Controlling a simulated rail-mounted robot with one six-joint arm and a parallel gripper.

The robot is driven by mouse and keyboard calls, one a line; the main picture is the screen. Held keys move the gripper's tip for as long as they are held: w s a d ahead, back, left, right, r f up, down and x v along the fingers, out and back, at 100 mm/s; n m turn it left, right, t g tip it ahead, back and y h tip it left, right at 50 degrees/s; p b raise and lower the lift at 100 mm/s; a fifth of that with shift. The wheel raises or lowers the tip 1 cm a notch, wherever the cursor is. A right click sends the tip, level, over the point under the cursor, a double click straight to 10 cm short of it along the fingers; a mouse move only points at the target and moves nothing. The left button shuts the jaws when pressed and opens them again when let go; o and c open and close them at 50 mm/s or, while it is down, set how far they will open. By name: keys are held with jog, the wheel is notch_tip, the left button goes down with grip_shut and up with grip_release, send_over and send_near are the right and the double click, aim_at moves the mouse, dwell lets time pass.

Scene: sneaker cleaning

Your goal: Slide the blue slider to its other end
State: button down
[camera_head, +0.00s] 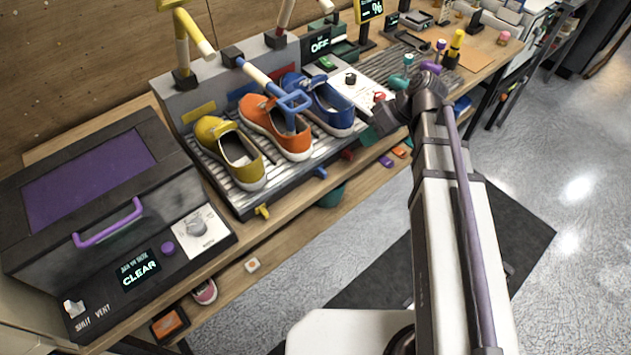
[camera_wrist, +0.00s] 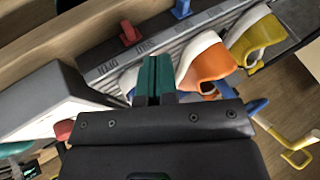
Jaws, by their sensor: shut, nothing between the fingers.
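The blue slider (camera_head: 320,172) is a small tab on the front edge of the shoe rack, between a yellow tab on its left and a red one on its right. It also shows at the top of the wrist view (camera_wrist: 181,8), right of the red tab (camera_wrist: 130,32). My gripper (camera_head: 369,137) is right of the blue slider in the head view, near the rack's right end and apart from the slider. Its teal fingers (camera_wrist: 155,62) are together and empty in the wrist view. The slider's track is too small to make out.
Yellow (camera_head: 233,157), orange (camera_head: 278,128) and blue (camera_head: 322,103) shoes stand on the ribbed rack, with a blue-handled lever (camera_head: 292,101) above them. The yellow tab (camera_head: 262,211) sits lower left. A dark box with a purple handle (camera_head: 108,223) stands left.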

aim_at(322, 173)
jog(key=shift+n, duration=0.4)
jog(key=b+x, duration=0.2)
jog(key=x, duration=0.1)
jog(key=b+x, duration=0.3)
jog(key=d+f+b+x, duration=0.1)
jog(key=b+x, duration=0.2)
jog(key=shift+w+a+f, duration=0.15)
jog(key=shift+w+f, duration=0.1)
jog(key=shift+w, duration=0.1)
jog(key=s+a, duration=0.2)
jog(key=a, duration=0.1)
jog(key=shift+s+r, duration=0.2)
jog(key=shift+r, duration=0.1)
jog(key=shift+s+a, duration=0.15)
jog(key=shift+a, duration=0.05)
